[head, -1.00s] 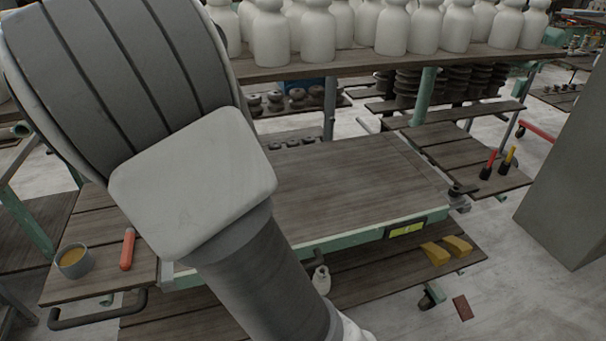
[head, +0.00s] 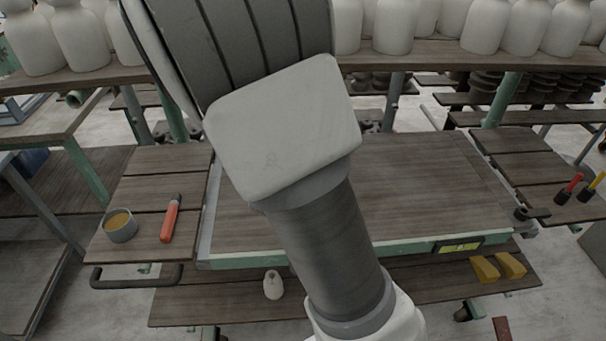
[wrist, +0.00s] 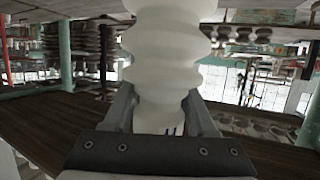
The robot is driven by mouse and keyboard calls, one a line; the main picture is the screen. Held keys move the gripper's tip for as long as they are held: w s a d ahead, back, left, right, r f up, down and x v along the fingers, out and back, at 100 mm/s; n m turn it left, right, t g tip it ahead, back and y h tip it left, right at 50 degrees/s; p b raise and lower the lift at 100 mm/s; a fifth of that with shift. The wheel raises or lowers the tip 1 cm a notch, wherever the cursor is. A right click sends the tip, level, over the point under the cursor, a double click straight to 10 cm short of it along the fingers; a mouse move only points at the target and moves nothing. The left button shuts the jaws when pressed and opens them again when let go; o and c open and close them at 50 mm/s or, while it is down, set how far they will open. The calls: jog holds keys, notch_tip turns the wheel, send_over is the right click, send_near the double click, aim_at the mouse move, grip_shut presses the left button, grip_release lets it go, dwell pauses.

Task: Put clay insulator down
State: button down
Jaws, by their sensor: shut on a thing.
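The clay insulator (wrist: 160,75) is a pale, ribbed piece that fills the upper middle of the wrist view. My gripper (wrist: 163,112) is shut on it, with one dark finger on each side of its lower part. The insulator's top runs out of the picture. In the head view my own arm covers the middle, and both the gripper and the held insulator are hidden. A wooden-topped workbench (head: 425,190) with a green edge stands in front of me, its top bare where it shows.
White insulators (head: 520,25) stand in rows on a shelf behind the bench. A cup (head: 120,227) and an orange-handled tool (head: 170,220) lie on the left side board. A small white bottle (head: 272,286) and yellow blocks (head: 485,268) sit on the lower shelf. Red and yellow-handled tools (head: 569,188) are at right.

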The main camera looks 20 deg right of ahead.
jog(key=shift+w+a+f, duration=1.05)
jog(key=shift+a+f, duration=0.55)
jog(key=shift+f, duration=0.2)
jog(key=shift+w+a+f, duration=1.05)
jog(key=shift+a+f, duration=0.6)
jog(key=shift+f, duration=0.15)
jog(key=shift+w+a+f, duration=1.05)
jog(key=shift+a+f, duration=0.55)
jog(key=shift+f, duration=0.2)
jog(key=shift+f+b, duration=0.2)
jog(key=shift+b, duration=0.2)
jog(key=shift+c, duration=1)
grip_release()
